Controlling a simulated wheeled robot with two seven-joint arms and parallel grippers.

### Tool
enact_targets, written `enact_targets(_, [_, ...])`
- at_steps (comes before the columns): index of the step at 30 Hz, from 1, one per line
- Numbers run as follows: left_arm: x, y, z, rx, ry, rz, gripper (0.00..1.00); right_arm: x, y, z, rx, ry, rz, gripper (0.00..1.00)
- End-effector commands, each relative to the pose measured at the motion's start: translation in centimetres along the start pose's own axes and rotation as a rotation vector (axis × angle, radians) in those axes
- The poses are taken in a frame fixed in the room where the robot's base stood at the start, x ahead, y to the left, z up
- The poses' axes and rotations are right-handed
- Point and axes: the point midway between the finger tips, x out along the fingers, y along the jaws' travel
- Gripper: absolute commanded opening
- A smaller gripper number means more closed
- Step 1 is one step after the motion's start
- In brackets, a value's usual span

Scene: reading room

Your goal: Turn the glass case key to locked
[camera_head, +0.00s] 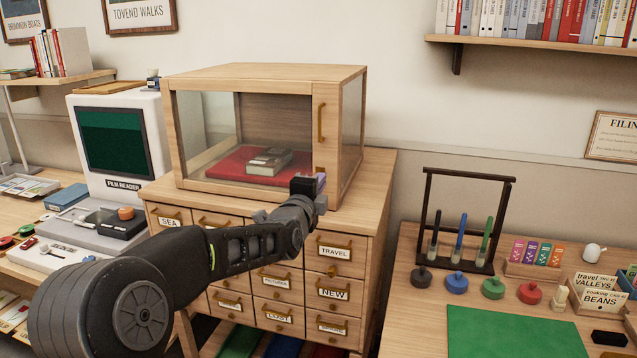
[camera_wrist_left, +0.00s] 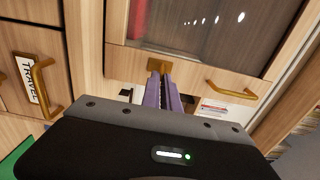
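The glass case (camera_head: 342,75) stands on a wooden drawer cabinet, its door closed. A brass lock plate (camera_head: 320,169) is low on the right front upright; the plate also shows in the left wrist view (camera_wrist_left: 158,65). My left gripper (camera_head: 321,180) is at this plate, its purple fingers (camera_wrist_left: 164,80) close together with their tips against the brass. The fingers hide the key, so its turn angle cannot be read. The gripper looks shut on the key. My right gripper is not in view.
A brass door handle (camera_head: 321,122) is above the lock. Inside the case a book (camera_head: 268,161) lies on a red mat. The cabinet (camera_head: 372,200) has labelled drawers with brass pulls. A film reader (camera_head: 115,135) stands left; a desk with a green mat (camera_head: 510,332) is right.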

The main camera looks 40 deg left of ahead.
Motion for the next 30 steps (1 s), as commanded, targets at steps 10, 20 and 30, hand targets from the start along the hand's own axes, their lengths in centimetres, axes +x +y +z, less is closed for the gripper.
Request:
enact_targets(10, [0.0,0.14,-0.02,0.009,0.001,0.003,0.0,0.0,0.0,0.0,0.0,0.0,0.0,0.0])
enact_targets(20, [0.0,0.08,-0.01,0.008,0.0,0.002,0.26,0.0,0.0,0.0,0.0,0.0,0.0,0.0])
enact_targets(30, [-0.38,0.03,0.01,0.007,0.0,0.0,0.26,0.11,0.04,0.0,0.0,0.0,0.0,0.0])
